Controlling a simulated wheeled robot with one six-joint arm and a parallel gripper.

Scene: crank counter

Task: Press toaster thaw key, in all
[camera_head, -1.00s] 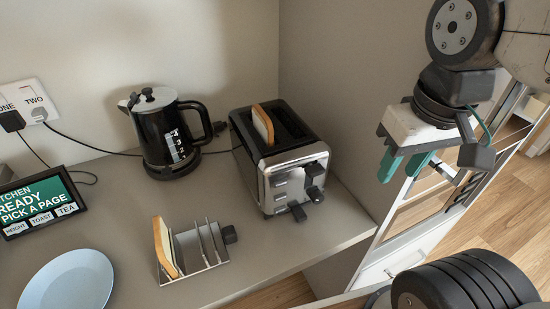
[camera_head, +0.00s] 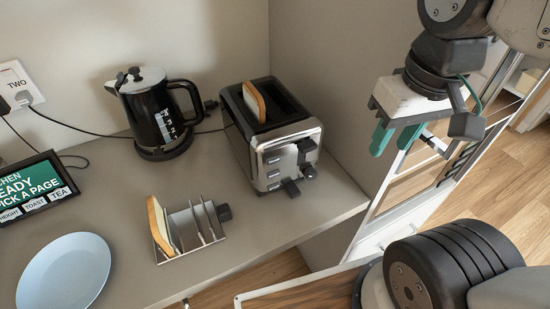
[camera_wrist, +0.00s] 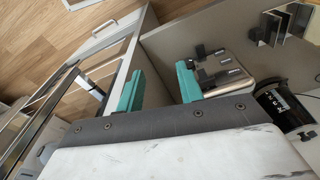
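A chrome and black toaster (camera_head: 247,147) stands on the counter with one bread slice (camera_head: 254,102) in its top. Its front end carries several small keys (camera_head: 273,173), a black lever (camera_head: 291,188) and a dark knob (camera_head: 309,171). Their labels are too small to read, so I cannot tell which key is thaw. My gripper (camera_head: 396,136), with teal fingers, hangs to the right of the toaster, apart from it. In the wrist view my gripper (camera_wrist: 160,88) is open and empty, and the toaster (camera_wrist: 235,80) lies just beyond the right finger.
A black kettle (camera_head: 160,120) stands left of the toaster. A toast rack (camera_head: 190,240) holding bread is in front, near the counter edge. A blue plate (camera_head: 62,272) and a tablet (camera_head: 32,190) lie at left. A wall rises behind the toaster.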

